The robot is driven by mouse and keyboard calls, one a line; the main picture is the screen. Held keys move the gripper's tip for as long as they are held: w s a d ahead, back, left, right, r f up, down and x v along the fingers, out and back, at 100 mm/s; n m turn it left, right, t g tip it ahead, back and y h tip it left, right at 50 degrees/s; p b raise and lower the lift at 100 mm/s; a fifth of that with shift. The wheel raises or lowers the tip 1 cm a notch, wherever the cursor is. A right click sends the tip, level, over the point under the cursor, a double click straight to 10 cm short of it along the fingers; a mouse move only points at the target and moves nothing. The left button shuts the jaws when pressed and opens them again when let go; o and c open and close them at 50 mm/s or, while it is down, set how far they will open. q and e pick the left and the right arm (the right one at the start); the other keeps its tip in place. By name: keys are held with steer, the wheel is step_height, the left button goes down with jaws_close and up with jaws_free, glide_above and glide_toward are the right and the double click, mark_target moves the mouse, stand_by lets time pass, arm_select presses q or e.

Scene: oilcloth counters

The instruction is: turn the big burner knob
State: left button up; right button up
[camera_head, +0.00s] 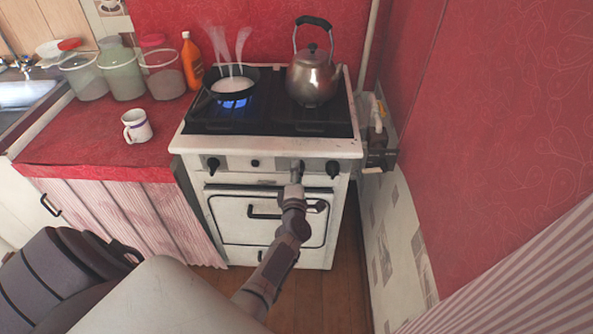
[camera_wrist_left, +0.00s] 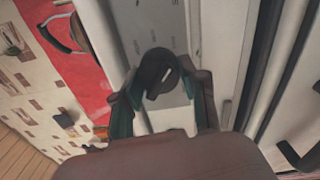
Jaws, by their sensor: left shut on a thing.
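The white stove (camera_head: 266,148) has a row of dark knobs on its front panel. A left knob (camera_head: 213,165), a small middle knob (camera_head: 255,163) and a right knob (camera_head: 333,168) show clearly. My left gripper (camera_head: 297,172) is at another knob, between the small one and the right one, and mostly covers it. In the left wrist view this dark round knob (camera_wrist_left: 158,72) sits between the two fingers of my left gripper (camera_wrist_left: 166,90), which is shut on it. My right gripper is not in view.
A pan (camera_head: 232,86) steams over a blue flame on the left burner. A metal kettle (camera_head: 312,76) stands at the right. The oven door handle (camera_head: 262,212) sticks out below the knobs. A mug (camera_head: 137,126) and jars stand on the red counter (camera_head: 90,135). A wall is close at right.

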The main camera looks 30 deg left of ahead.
arm_select(q)
steer(key=shift+m, duration=0.6)
steer(key=o, duration=1.1)
steer(key=shift+o, duration=0.2)
steer(key=v, duration=0.7)
steer(key=shift+s+d, duration=0.25)
